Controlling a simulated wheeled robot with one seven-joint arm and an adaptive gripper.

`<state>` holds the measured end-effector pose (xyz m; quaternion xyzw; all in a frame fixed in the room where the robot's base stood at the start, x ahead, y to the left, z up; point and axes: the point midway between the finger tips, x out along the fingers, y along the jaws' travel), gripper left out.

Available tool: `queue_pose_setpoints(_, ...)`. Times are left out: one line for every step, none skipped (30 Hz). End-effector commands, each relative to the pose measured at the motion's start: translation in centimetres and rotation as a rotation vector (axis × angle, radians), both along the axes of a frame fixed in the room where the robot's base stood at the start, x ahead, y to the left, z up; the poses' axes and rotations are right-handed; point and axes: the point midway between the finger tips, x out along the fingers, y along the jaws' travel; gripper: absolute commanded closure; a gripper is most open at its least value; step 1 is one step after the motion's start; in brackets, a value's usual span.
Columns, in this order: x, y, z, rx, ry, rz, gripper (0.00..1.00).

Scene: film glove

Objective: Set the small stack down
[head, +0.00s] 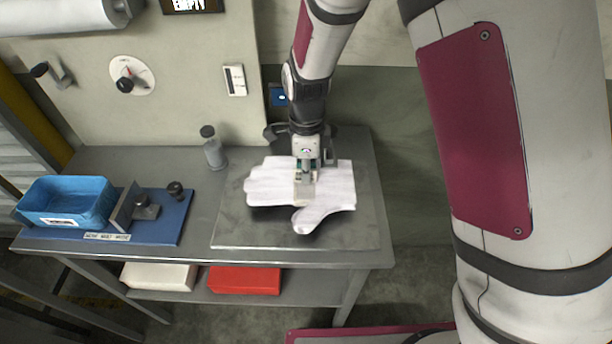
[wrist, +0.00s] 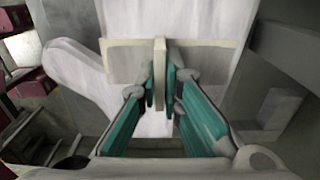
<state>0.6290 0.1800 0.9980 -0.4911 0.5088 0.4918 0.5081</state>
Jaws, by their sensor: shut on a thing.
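The small stack is a white glove shape (head: 335,180) with a flat cream band and upright tab (wrist: 160,62) on top. In the head view it lies over the grey plate (head: 235,225) on the table; I cannot tell whether it touches the plate. My gripper (head: 306,178) points down at the middle of the glove. In the wrist view the teal-padded fingers of my gripper (wrist: 160,85) are shut on the upright tab. The glove's thumb (wrist: 75,65) sticks out to the left there. The glove's underside is hidden.
A blue bin (head: 65,202) and a blue base (head: 165,215) with dark knobs stand at the table's left. A grey bottle (head: 213,150) stands behind the plate's left corner. A white box (head: 158,276) and a red box (head: 244,280) lie on the shelf below. The plate's front strip is bare.

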Motion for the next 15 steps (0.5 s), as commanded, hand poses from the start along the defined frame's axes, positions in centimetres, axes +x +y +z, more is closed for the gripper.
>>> queue_pose_setpoints(-0.1,0.0,-0.5,-0.001,0.003,0.0,1.0)
queue_pose_setpoints(-0.1,0.0,-0.8,-0.001,0.002,0.0,1.0)
queue_pose_setpoints(-0.2,-0.1,-1.4,-0.002,0.004,-0.001,1.0)
queue_pose_setpoints(-0.2,-0.1,-1.8,-0.002,0.004,-0.001,1.0)
queue_pose_setpoints(-0.2,0.0,-2.2,-0.001,0.003,0.0,1.0)
queue_pose_setpoints(-0.2,-0.1,-2.7,-0.001,0.004,-0.001,1.0)
queue_pose_setpoints(-0.2,0.0,-3.0,-0.001,0.003,-0.001,1.0)
queue_pose_setpoints(-0.1,0.0,-3.1,0.0,0.001,-0.001,1.0)
queue_pose_setpoints(-0.1,0.0,-3.2,0.0,0.0,0.0,1.0)
queue_pose_setpoints(-0.1,0.0,-3.2,0.0,-0.001,0.0,1.0)
queue_pose_setpoints(0.0,0.0,-3.2,0.001,-0.001,0.0,1.0)
queue_pose_setpoints(0.0,0.0,-3.2,0.0,-0.001,0.0,1.0)
queue_pose_setpoints(0.0,0.0,-3.2,0.0,-0.001,0.0,1.0)
queue_pose_setpoints(0.0,0.0,-3.2,0.0,-0.001,0.0,1.0)
queue_pose_setpoints(-0.1,0.0,-3.2,0.0,-0.001,0.0,1.0)
